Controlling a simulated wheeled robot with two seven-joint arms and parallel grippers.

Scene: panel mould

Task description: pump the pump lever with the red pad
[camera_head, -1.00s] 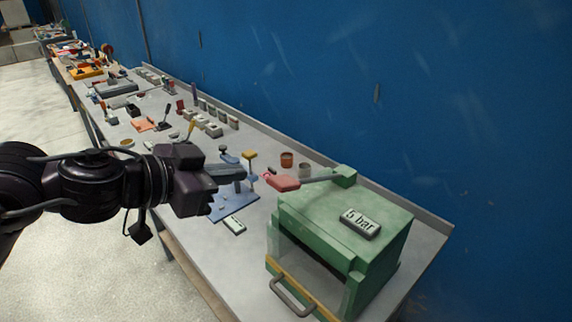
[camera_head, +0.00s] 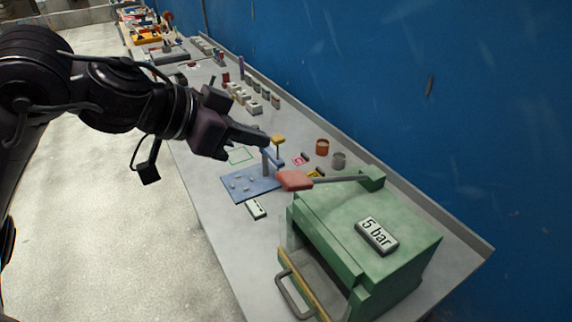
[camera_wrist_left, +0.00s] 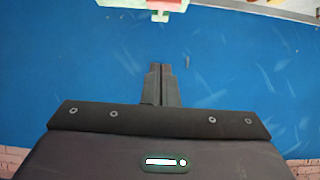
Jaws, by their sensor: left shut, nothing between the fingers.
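The red pad (camera_head: 295,180) sits at the near end of the pump lever (camera_head: 335,179), a grey bar running right to a green bracket (camera_head: 372,178) at the back of the green press box (camera_head: 372,212). The lever looks roughly level. My left gripper (camera_head: 266,141) is shut and empty, up and left of the red pad in the picture, apart from it. In the left wrist view its closed fingers (camera_wrist_left: 161,70) point at the blue wall; a pale green and red part shows at the top edge, too cut off to name. My right gripper is out of view.
A "5 bar" block (camera_head: 376,236) lies on the press box, which has a front handle (camera_head: 292,295). A blue plate (camera_head: 250,185) with small pieces lies left of the pad. Orange (camera_head: 322,147) and grey (camera_head: 338,160) cups stand behind the lever. A blue wall backs the bench.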

